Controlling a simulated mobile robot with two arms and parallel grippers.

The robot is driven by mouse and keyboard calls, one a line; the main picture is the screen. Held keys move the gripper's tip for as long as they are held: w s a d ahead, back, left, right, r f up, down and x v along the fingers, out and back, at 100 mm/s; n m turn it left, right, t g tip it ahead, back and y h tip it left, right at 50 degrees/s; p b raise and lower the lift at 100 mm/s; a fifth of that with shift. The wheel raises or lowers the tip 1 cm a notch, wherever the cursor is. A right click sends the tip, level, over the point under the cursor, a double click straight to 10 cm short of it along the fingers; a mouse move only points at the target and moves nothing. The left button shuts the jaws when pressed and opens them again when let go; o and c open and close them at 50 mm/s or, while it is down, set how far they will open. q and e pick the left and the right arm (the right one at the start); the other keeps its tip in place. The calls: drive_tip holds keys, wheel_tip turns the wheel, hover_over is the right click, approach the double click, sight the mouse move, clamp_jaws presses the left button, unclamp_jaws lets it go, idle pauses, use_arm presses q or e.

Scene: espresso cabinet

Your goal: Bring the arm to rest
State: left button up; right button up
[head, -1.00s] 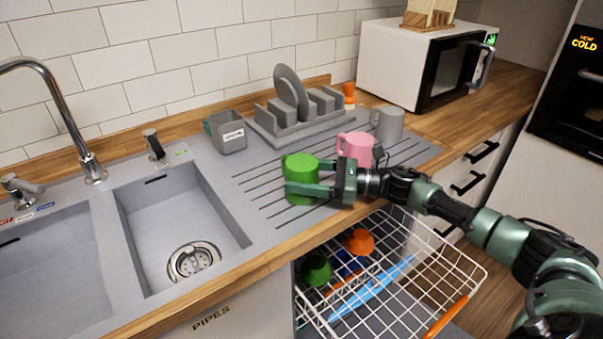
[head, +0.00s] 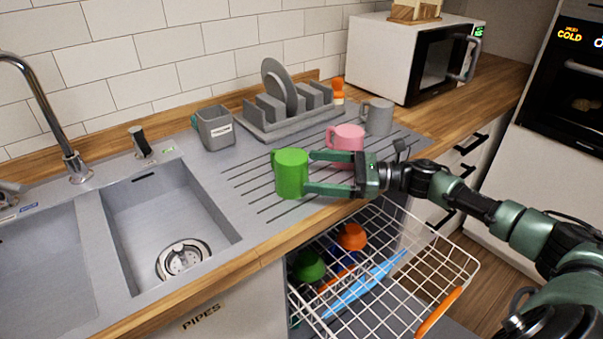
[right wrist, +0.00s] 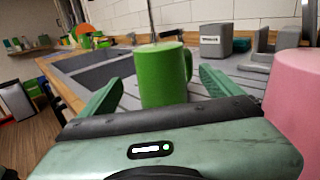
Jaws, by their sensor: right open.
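My right gripper (head: 318,172) is open beside the green mug (head: 290,173), with its fingertips pointing at the mug from the right. The green mug stands upright on the grey ribbed drainboard (head: 250,200). In the right wrist view the green mug (right wrist: 163,76) stands just ahead of my right gripper (right wrist: 158,88), between the lines of its two spread fingers, which hold nothing. My right arm reaches in from the lower right, over the open dishwasher rack. My left gripper is not in view.
A pink mug (head: 346,138) stands close behind my right gripper, with a grey mug (head: 378,117) beyond it. A grey dish rack (head: 290,118) holds a plate. The pulled-out white wire rack (head: 440,262) holds colored dishes. The sink basin (head: 165,215) lies left.

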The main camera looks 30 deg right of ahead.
drive_tip(key=shift+s+d, duration=0.4)
drive_tip(key=shift+d, duration=0.15)
